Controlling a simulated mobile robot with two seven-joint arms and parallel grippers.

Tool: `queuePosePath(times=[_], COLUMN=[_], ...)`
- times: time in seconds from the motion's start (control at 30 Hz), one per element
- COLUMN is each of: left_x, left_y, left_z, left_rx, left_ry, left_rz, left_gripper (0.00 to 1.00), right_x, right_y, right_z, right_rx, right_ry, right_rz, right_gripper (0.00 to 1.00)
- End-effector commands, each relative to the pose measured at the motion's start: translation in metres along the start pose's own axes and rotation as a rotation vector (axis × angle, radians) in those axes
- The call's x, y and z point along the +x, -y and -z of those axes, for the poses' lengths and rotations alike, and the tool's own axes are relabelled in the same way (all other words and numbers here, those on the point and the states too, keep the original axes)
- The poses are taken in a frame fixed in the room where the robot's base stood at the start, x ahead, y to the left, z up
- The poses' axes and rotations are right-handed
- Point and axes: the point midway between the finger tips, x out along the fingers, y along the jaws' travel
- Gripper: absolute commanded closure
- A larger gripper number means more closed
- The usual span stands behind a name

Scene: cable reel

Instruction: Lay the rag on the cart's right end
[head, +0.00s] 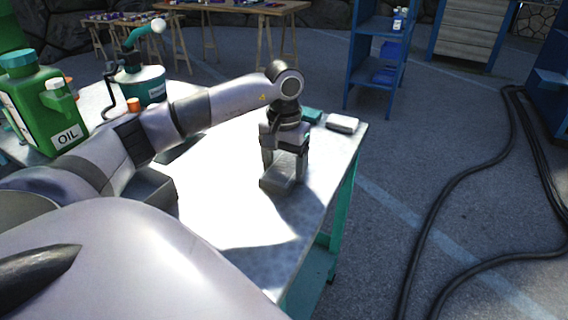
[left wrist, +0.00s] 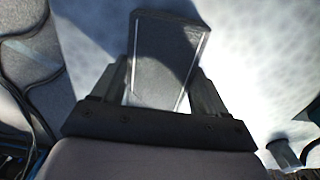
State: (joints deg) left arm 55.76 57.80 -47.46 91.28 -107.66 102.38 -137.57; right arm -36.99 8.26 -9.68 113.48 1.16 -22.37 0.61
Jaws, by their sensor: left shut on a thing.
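My left gripper (head: 284,168) points down over the right part of the cart's bright top (head: 225,215). It is shut on a flat grey folded thing, which I take for the rag (head: 276,182). In the left wrist view the rag (left wrist: 165,62) shows as a grey slab with thin white lines near its edges, between the two fingers (left wrist: 160,90). The rag is at or just above the cart top; I cannot tell if it touches. My right gripper is not in view.
A green oil jug (head: 35,105) and a teal can (head: 140,84) stand at left. Black cables (head: 435,205) cross the floor. The cart's near right top is clear.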

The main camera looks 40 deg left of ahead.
Motion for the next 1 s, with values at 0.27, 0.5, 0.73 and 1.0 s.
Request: queuePosePath(times=[0.27,0.5,0.73,1.0], left_x=[0.000,-0.008,-0.054,-0.108], left_y=[0.000,0.000,0.000,0.000], left_z=[0.000,0.001,0.001,0.001], left_rx=[-0.001,-0.001,0.000,-0.001], left_ry=[0.000,-0.002,-0.006,-0.002], left_rz=[0.000,-0.001,-0.003,-0.001], left_gripper=[0.01,0.01,0.01,0.01], right_x=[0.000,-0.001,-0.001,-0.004], right_y=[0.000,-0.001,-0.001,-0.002], right_z=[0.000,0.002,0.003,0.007], right_rx=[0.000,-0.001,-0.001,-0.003], right_ry=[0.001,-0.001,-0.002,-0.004], right_rz=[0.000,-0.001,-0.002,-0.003], right_gripper=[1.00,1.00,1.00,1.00])
